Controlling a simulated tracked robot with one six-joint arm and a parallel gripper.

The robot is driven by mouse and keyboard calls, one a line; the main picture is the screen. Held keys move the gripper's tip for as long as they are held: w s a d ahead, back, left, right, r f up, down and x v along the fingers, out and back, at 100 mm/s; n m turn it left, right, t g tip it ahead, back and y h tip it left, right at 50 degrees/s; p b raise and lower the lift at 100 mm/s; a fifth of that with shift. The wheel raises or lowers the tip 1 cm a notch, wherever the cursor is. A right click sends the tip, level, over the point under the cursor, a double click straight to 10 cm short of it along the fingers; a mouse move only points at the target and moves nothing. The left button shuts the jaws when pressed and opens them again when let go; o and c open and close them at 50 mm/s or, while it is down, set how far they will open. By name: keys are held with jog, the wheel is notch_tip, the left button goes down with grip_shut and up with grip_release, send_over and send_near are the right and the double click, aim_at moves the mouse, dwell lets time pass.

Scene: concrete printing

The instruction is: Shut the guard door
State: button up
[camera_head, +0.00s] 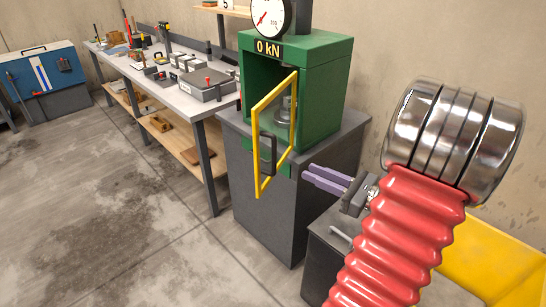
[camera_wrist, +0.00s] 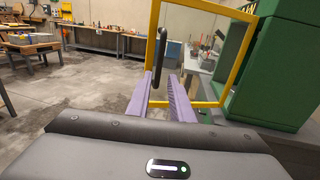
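The guard door (camera_head: 255,150) is a yellow frame with a clear pane. It stands swung open from the green testing machine (camera_head: 326,85). Its dark upright handle (camera_head: 268,153) is on the side away from the machine. In the wrist view the yellow door frame (camera_wrist: 243,55) fills the upper middle, and the black handle (camera_wrist: 160,52) shows just beyond my fingertips. My gripper (camera_head: 306,175) has two purple fingers, apart and empty, to the right of the door in the head view. In the wrist view my gripper (camera_wrist: 162,82) points towards the handle; contact cannot be told.
The machine stands on a grey cabinet (camera_head: 262,190), with a dial gauge (camera_head: 270,18) above it. A long workbench (camera_head: 180,92) with tools and boxes runs to the left. A yellow bin (camera_head: 490,265) is at right. The concrete floor at left is clear.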

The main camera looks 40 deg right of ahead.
aim_at(274, 171)
jog(key=shift+w, duration=0.15)
jog(key=shift+x, duration=6.8)
jog(key=shift+c, duration=0.7)
grip_shut()
